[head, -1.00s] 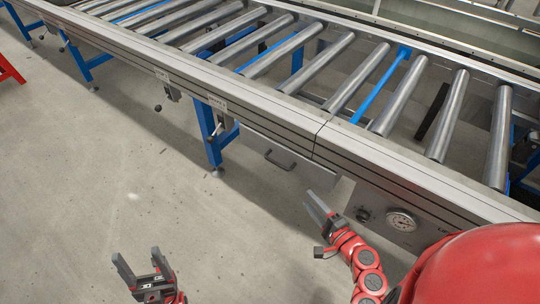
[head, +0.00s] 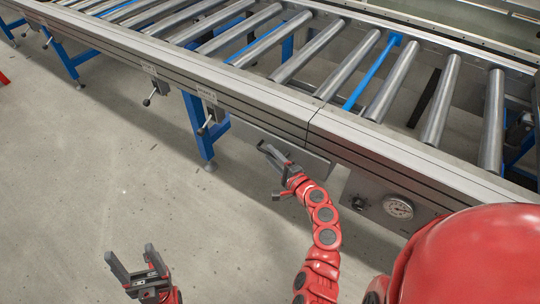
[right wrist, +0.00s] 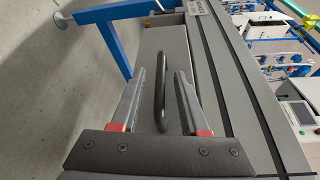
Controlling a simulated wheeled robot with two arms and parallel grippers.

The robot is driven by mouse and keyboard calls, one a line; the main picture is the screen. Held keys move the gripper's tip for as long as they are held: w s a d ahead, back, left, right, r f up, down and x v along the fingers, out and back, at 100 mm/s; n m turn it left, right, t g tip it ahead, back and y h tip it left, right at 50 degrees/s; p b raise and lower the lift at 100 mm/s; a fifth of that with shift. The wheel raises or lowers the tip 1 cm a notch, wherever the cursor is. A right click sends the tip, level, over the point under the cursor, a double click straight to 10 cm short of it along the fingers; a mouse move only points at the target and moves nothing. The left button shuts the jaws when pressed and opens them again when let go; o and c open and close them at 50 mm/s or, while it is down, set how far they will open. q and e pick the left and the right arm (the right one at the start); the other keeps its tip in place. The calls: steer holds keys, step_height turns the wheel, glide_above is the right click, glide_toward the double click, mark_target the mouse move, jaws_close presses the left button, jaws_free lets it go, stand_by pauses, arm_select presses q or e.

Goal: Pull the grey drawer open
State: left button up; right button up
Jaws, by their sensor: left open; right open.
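The grey drawer (head: 248,138) is under the conveyor's side rail and looks shut. Its dark bar handle (right wrist: 162,85) shows in the right wrist view, standing out from the grey drawer front (right wrist: 174,45). My right gripper (head: 267,151) is at the drawer front, open. In its wrist view its two fingers (right wrist: 160,73) lie on either side of the handle, with gaps to both. In the head view the gripper hides the handle. My left gripper (head: 131,258) is open and empty above the floor at the lower left.
The roller conveyor (head: 300,112) runs across above the drawer. A blue leg (head: 199,125) stands left of the drawer, with a small lever (head: 207,126) near it. The floor (head: 90,170) in front is clear.

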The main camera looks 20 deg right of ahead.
steer(key=shift+w+a, duration=0.2)
steer(key=shift+w, duration=0.45)
jaws_close()
stand_by(1.0)
